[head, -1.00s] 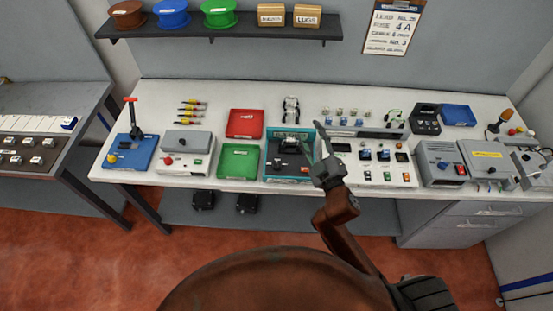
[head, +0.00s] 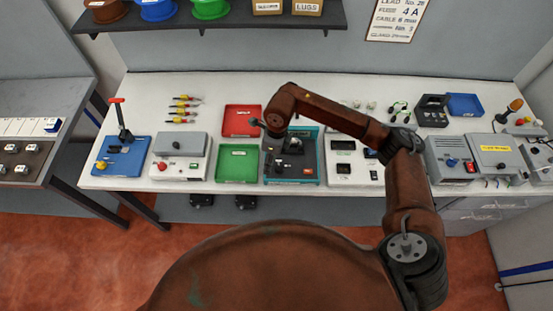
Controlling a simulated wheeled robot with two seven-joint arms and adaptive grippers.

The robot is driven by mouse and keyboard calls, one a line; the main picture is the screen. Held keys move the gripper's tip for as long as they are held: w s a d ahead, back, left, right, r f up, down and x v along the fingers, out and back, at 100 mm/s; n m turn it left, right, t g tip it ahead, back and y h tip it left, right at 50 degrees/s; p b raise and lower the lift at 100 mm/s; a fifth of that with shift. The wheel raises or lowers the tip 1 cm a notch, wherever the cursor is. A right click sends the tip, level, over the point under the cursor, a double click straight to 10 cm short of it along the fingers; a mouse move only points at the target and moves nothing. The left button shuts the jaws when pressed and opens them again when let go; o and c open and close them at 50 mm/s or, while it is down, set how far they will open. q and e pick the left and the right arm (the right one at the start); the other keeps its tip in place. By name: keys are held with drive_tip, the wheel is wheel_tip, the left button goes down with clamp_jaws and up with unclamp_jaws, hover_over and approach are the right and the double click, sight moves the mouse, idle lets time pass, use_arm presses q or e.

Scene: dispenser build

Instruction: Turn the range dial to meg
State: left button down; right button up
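My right arm comes in from the right, bends over the bench, and its wrist ends above the back of the teal-edged tray (head: 291,182). Only a small grey part of my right gripper (head: 258,124) shows beside the wrist, so its opening is hidden. A white panel with dark displays (head: 342,168) stands right of the tray, partly covered by my arm. A grey-lidded box (head: 180,144) with a red button is at left. No dial marking is readable. My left gripper is not in view.
Red (head: 242,120) and green (head: 238,163) trays lie left of the teal-edged tray. A blue base with an upright red-handled lever (head: 119,120) is at the far left. A shelf with spools (head: 210,8) hangs above. A blue tray (head: 464,104) is at the back right.

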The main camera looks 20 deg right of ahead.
sight(279, 166)
drive_tip(key=d, duration=0.1)
drive_tip(key=w+d+h, duration=0.1)
drive_tip(key=d, duration=0.1)
drive_tip(key=shift+w+d, duration=0.2)
drive_tip(key=shift+w, duration=0.05)
wheel_tip(279, 166, down, 7)
drive_tip(key=shift+f+p, duration=0.2)
drive_tip(key=shift+p, duration=0.45)
drive_tip(key=shift+c, duration=0.3)
clamp_jaws()
